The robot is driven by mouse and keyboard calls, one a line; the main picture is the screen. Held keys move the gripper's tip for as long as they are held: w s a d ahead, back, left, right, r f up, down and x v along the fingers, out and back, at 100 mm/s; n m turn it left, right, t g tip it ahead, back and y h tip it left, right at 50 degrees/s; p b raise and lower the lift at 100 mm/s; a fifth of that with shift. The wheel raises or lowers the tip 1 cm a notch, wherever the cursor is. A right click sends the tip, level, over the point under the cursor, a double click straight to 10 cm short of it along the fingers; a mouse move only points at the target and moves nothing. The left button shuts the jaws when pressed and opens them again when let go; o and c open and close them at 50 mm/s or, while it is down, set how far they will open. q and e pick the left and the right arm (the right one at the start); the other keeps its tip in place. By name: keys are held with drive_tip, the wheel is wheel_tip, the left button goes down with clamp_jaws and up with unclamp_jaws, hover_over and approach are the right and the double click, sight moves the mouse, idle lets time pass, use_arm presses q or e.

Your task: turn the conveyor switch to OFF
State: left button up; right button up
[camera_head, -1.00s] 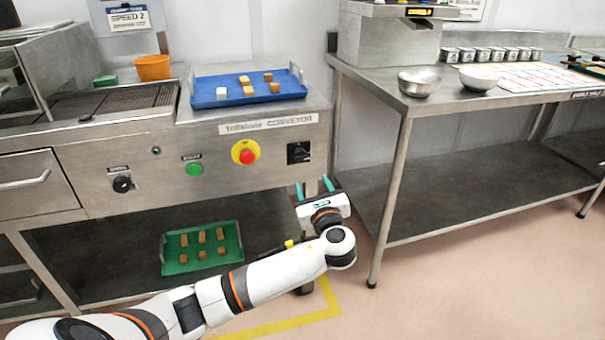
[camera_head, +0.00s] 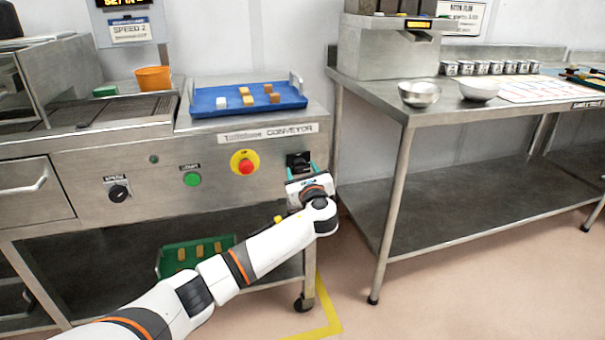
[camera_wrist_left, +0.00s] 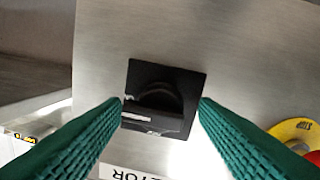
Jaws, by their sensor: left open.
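The conveyor switch (camera_head: 299,160) is a black square plate with a dark knob, at the right end of the conveyor's steel front panel. In the left wrist view the switch (camera_wrist_left: 160,97) sits in the middle, its knob set with a bar across the lower part. My left gripper (camera_head: 303,170) is just in front of the switch in the head view. Its two green ribbed fingers (camera_wrist_left: 160,112) are open, one on each side of the switch, with nothing held between them. I cannot tell whether they touch it. The OFF marking is not readable.
On the same panel are a red emergency button on yellow (camera_head: 245,165), a green start button (camera_head: 192,179) and a black speed knob (camera_head: 118,192). A blue tray (camera_head: 215,103) with blocks lies above. A steel table (camera_head: 400,105) stands right, across a gap.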

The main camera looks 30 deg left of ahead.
use_arm(q)
drive_tip(key=c, duration=0.8)
drive_tip(key=shift+f, duration=0.1)
